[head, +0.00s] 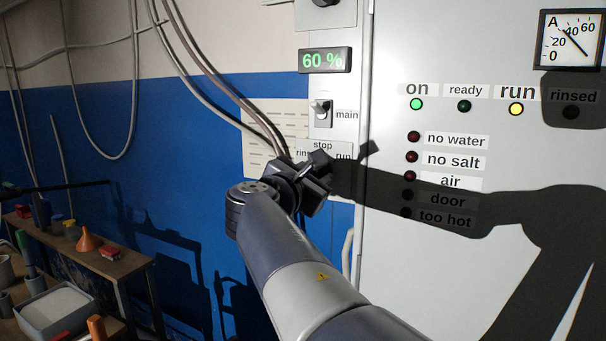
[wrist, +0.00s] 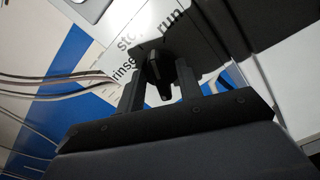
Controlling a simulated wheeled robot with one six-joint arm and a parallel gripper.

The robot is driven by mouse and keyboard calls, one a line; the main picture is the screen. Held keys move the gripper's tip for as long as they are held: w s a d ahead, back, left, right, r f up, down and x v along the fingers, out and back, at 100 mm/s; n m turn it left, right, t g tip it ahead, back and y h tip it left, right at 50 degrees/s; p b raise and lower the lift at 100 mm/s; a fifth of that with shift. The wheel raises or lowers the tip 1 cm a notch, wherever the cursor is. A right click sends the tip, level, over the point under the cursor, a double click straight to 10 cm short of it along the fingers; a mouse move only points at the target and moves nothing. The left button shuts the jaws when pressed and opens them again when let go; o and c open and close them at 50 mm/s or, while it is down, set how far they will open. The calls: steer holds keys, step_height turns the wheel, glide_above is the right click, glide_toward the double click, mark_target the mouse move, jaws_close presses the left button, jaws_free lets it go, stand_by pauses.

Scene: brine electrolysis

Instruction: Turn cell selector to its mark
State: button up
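The cell selector appears to be the black knob (wrist: 160,75) among the labels stop, rinse and run in the wrist view. Its long grip shows between the two fingers of my gripper (wrist: 159,92), one on each side, with narrow gaps visible. The gripper looks open around the knob. In the head view my gripper (head: 314,178) is at the panel just below the stop label (head: 322,145), and it hides the knob and part of the rinse label. I cannot tell which label the knob points to.
A main switch (head: 320,110) and a green 60 % display (head: 325,60) sit above my gripper. The large grey cabinet (head: 480,260) stands to the right, with on and run lamps lit. Cables (head: 205,80) hang at the left, above a cluttered bench (head: 130,262).

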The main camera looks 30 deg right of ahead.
jaws_close()
steer(key=shift+f, duration=0.1)
steer(key=shift+f+m+b, duration=0.1)
steer(key=shift+m+b, duration=0.3)
steer(key=shift+b, duration=0.3)
steer(key=m+b, duration=0.3)
steer(key=m, duration=0.1)
steer(key=shift+b, duration=0.3)
